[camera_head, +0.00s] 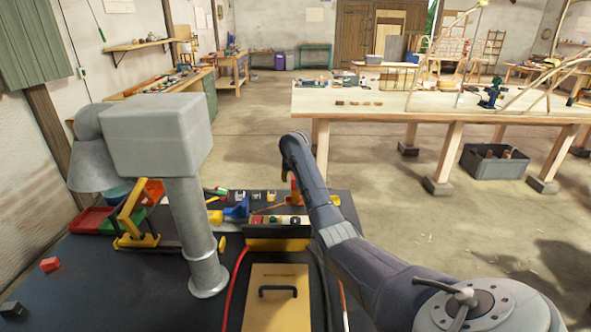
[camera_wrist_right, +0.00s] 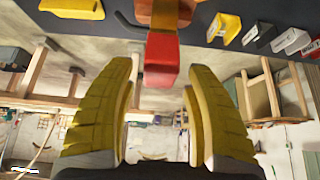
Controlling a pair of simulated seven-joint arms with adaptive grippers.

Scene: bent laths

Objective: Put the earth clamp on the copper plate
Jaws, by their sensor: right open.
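In the right wrist view the two yellow fingers of this gripper (camera_wrist_right: 160,85) are spread apart. A red block-like piece (camera_wrist_right: 161,60) with an orange-brown part behind it lies in line with the gap, near the fingertips. It seems to be the upright red piece (camera_head: 295,189) beside the gripper in the head view. I cannot tell whether it belongs to the earth clamp. I cannot make out the copper plate for sure. My left gripper is out of view.
A grey column with a box-shaped head (camera_head: 155,135) stands on the bench at left. A yellow-framed tool (camera_head: 135,222) and red tray (camera_head: 90,219) are beyond it. A tan panel with a black handle (camera_head: 272,318) and a red cable (camera_head: 232,290) lie in front.

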